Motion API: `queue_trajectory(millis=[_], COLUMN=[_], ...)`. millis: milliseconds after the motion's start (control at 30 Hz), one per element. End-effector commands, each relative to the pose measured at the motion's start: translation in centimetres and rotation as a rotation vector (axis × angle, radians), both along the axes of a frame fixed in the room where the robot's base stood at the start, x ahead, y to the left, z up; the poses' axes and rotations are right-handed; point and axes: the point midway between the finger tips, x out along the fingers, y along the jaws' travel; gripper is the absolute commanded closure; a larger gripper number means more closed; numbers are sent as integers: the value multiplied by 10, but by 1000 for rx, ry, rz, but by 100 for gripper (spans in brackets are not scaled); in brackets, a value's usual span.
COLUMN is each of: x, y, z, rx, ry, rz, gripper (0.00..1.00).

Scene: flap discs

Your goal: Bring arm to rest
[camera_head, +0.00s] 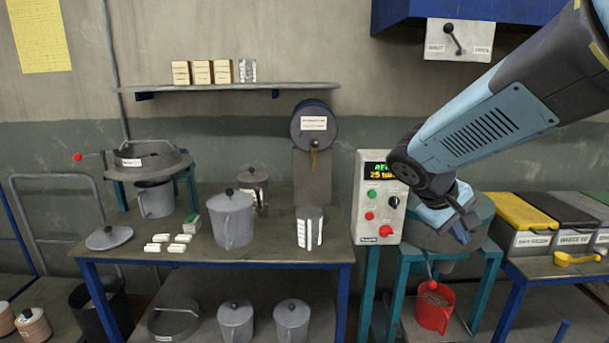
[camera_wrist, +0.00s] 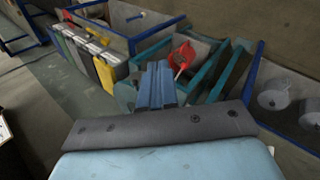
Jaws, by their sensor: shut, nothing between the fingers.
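My gripper (camera_head: 461,228) hangs at the end of my blue and dark arm, which reaches in from the upper right in the head view. It is in front of the grey round machine (camera_head: 478,244) on the teal stand, just right of the control box (camera_head: 379,197). I cannot tell whether it touches the machine. In the wrist view the blue fingers of my gripper (camera_wrist: 158,70) lie together with nothing between them.
A red jug (camera_head: 435,307) is below the machine; it also shows in the wrist view (camera_wrist: 183,55). The workbench (camera_head: 270,250) at left holds a grey jug (camera_head: 231,220) and white blocks. Lidded bins (camera_head: 523,222) stand at right. Open air lies above the bench.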

Motion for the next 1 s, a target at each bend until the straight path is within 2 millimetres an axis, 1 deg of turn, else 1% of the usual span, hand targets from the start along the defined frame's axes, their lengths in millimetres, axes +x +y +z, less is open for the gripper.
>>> queue_trajectory(millis=[33, 200, 500, 700, 800, 1000], x=[-11, -40, -81, -95, -98, -99], y=[3, 17, 49, 65, 69, 70], z=[5, 16, 39, 53, 56, 57], rx=[50, 225, 528, 660, 690, 701], ry=[-27, -109, -289, -379, -400, -407], rz=[-20, -72, -120, -124, -124, -124], gripper=[100, 100, 100, 100, 100, 100])
